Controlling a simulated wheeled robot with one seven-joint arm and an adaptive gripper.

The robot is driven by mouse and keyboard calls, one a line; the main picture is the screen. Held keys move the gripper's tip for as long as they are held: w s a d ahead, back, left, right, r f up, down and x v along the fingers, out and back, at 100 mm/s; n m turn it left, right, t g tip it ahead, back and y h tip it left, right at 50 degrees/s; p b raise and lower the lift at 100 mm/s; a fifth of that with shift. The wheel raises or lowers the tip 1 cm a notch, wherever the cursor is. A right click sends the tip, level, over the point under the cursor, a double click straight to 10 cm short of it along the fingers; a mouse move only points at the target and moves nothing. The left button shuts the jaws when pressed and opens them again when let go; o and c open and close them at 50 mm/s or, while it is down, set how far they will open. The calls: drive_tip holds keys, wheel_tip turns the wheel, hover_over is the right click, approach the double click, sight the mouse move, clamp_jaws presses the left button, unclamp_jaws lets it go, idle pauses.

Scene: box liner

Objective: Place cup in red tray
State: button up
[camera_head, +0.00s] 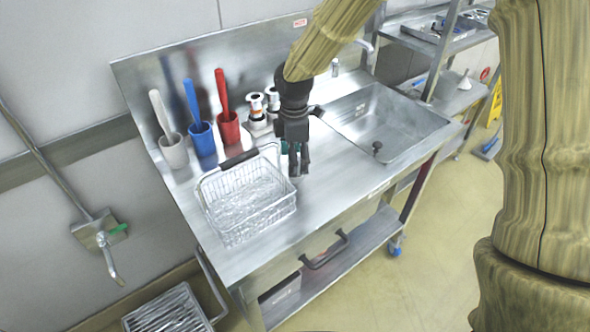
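My gripper (298,170) points down over the steel counter, just right of the wire basket. The gap between its fingers is not clear, so I cannot tell whether it is open or shut. A small teal and white thing (284,147) shows partly behind the fingers; I cannot tell whether it is a cup or whether the gripper touches it. White (173,152), blue (204,141) and red (229,131) cup-like holders stand in a row at the back left, each with a long handle upright in it. I cannot make out a red tray in this view.
The wire basket (247,197) sits on the counter's left part. White and dark containers (257,108) stand near the backsplash. A sink (375,122) is on the right. Bare counter (330,190) lies right of my gripper. A drawer handle (325,252) sticks out in front.

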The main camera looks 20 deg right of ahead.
drive_tip(key=shift+f, duration=0.3)
drive_tip(key=shift+s+d+f+p, duration=0.15)
drive_tip(key=shift+s+f+p, duration=0.15)
drive_tip(key=shift+p, duration=0.1)
drive_tip(key=shift+w+f, duration=0.15)
drive_tip(key=shift+f, duration=1.4)
drive_tip(key=shift+s+r, duration=0.2)
drive_tip(key=shift+s, duration=0.05)
drive_tip(key=shift+w+f, duration=0.15)
drive_tip(key=c, duration=0.6)
drive_tip(key=shift+c, duration=1.3)
